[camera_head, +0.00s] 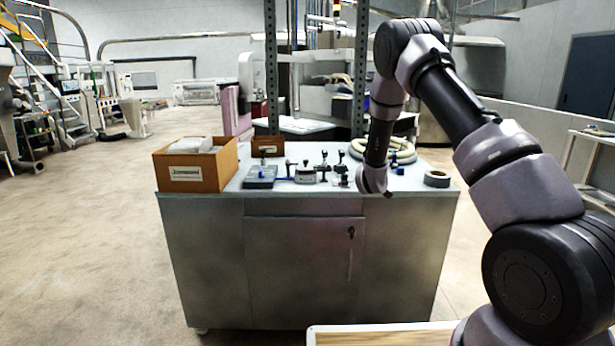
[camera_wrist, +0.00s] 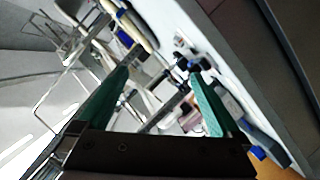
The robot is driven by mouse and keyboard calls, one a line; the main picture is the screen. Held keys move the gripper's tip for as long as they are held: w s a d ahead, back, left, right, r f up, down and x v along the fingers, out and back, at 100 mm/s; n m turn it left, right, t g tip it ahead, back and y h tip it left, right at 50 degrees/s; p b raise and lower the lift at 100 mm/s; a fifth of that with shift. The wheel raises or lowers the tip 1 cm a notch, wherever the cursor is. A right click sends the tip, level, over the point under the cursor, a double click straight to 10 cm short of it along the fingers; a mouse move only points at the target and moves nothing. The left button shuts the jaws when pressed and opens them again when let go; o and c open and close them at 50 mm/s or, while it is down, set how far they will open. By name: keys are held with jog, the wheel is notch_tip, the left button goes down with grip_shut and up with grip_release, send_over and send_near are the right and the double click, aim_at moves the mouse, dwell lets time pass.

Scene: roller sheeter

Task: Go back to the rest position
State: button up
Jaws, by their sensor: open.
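My gripper shows in the wrist view (camera_wrist: 165,85) as two green fingers spread apart, with nothing between them. In the head view my arm comes in from the right, bends high up and hangs down over the right part of the bench (camera_head: 290,205). The wrist end (camera_head: 372,180) is at the bench's front edge. My fingers are hard to make out in the head view. The wrist view is tilted and shows the bench top with small blue and black parts beyond the fingers.
On the bench stand a cardboard box (camera_head: 195,168), a small brown box (camera_head: 267,146), several small tools and fixtures (camera_head: 306,173), a coiled hose (camera_head: 400,150) and a grey tape roll (camera_head: 437,179). Perforated posts (camera_head: 271,70) rise behind. The floor at left is clear.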

jog(key=s+d+r+m+g+y, duration=0.1)
jog(key=s+r+m, duration=0.15)
jog(key=r, duration=0.55)
jog(key=s+d+r+m+g+y, duration=0.15)
jog(key=s+r, duration=0.25)
jog(key=r, duration=0.4)
jog(key=s+r+m+g, duration=0.1)
jog(key=s+r+m, duration=0.2)
jog(key=s+r, duration=0.8)
jog(key=s+r+m+g+y, duration=0.1)
jog(key=s+m+g, duration=0.1)
jog(key=s, duration=1.4)
jog(key=s+r+m+g+y, duration=0.1)
jog(key=s+r, duration=0.1)
jog(key=s, duration=1.4)
jog(key=shift+s+a+m+g, duration=0.15)
jog(key=shift+a+m+g, duration=0.1)
jog(key=shift+m+g, duration=0.15)
